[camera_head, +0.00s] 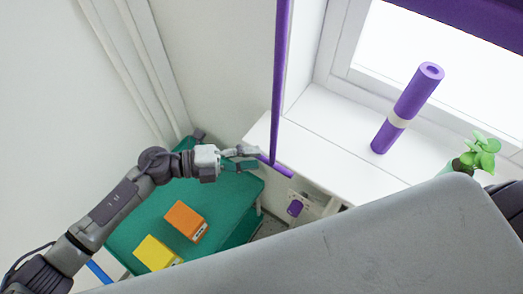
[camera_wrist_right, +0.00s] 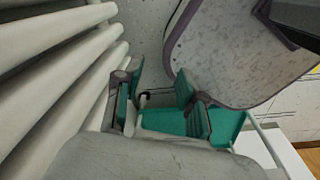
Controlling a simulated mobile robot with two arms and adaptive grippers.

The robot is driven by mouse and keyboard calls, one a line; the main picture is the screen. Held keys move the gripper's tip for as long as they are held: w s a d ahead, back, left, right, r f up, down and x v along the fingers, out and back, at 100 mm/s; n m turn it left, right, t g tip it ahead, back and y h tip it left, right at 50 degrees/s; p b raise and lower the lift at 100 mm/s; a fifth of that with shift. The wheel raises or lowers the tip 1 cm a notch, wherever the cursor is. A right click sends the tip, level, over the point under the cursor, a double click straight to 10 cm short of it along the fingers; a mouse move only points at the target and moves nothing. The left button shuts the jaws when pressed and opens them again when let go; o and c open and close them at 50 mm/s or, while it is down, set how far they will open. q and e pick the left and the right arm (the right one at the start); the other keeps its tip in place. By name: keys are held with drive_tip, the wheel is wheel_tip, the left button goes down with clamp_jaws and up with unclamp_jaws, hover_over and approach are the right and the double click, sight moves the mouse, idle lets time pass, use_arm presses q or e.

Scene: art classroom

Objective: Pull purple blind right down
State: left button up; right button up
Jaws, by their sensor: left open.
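A purple blind (camera_head: 470,18) shows at the top right, over the bright window. A long purple rod (camera_head: 280,80) hangs from the top edge, and a short purple bar (camera_head: 277,166) crosses near its lower end. My left gripper (camera_head: 250,158) is open just left of this bar, its fingers pointing right. I cannot tell whether a fingertip touches the bar. In the right wrist view, my right gripper (camera_wrist_right: 160,85) is open with teal pads and nothing visible between them. It is not visible in the head view.
A purple roll (camera_head: 405,108) and a green plant (camera_head: 482,155) stand on the white windowsill (camera_head: 320,135). An orange box (camera_head: 186,221) and a yellow box (camera_head: 156,254) lie on a green surface (camera_head: 140,215). White radiator-like tubes (camera_wrist_right: 60,75) lie left in the right wrist view.

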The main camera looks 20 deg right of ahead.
sight(262, 158)
use_arm(q)
drive_tip(key=shift+s+d+f, duration=0.1)
drive_tip(key=shift+d+f, duration=0.05)
drive_tip(key=shift+d, duration=0.65)
drive_tip(key=shift+s+d+f, duration=0.1)
drive_tip(key=shift+d, duration=0.7)
clamp_jaws()
